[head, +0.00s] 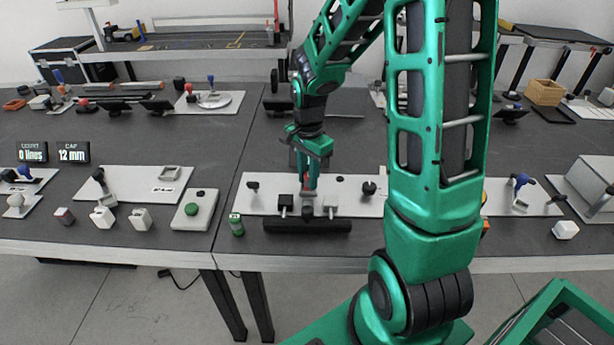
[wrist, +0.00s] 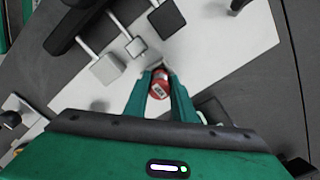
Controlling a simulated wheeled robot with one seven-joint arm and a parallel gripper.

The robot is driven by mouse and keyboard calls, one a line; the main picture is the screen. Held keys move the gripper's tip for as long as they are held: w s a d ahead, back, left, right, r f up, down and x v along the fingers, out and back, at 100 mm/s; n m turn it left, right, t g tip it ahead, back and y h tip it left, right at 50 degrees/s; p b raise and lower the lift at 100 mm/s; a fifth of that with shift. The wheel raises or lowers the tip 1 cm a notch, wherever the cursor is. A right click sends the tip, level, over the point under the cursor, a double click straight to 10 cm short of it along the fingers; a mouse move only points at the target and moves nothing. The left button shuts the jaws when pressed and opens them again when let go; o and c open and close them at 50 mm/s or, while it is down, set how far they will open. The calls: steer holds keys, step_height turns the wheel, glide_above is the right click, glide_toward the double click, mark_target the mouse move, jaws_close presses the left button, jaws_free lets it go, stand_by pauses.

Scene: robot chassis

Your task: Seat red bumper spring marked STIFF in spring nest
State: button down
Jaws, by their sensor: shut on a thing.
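My gripper (head: 309,183) is shut on a red cylindrical spring (wrist: 159,86), held between its two green fingers. The spring's end faces the wrist camera and bears a white label with dark marks too small to read. In the head view the gripper points down over a light grey plate (head: 265,187), behind a black bumper bar (head: 307,226). I cannot tell which part is the nest, or whether the spring touches anything.
A green cylinder (head: 237,225) stands left of the bumper bar near the table's front edge. Dark knobs (head: 369,188) stand on the plate. A pale block with a green button (head: 192,210) sits farther left.

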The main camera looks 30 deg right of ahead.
steer(key=shift+f, duration=0.1)
steer(key=c, duration=1.5)
jaws_free()
step_height(320, 180, up, 12)
steer(key=shift+s+r, duration=0.1)
steer(key=shift+r, duration=0.1)
steer(key=s+d+n, duration=0.1)
steer(key=s+n, duration=0.2)
steer(key=s, duration=0.5)
steer(key=s+d+n, duration=0.2)
steer(key=s+n, duration=0.1)
steer(key=s, duration=0.5)
steer(key=s+d+r+n, duration=0.1)
steer(key=s+n, duration=0.2)
steer(key=s, duration=0.5)
steer(key=shift+s+d, duration=0.2)
steer(key=shift+s, duration=0.2)
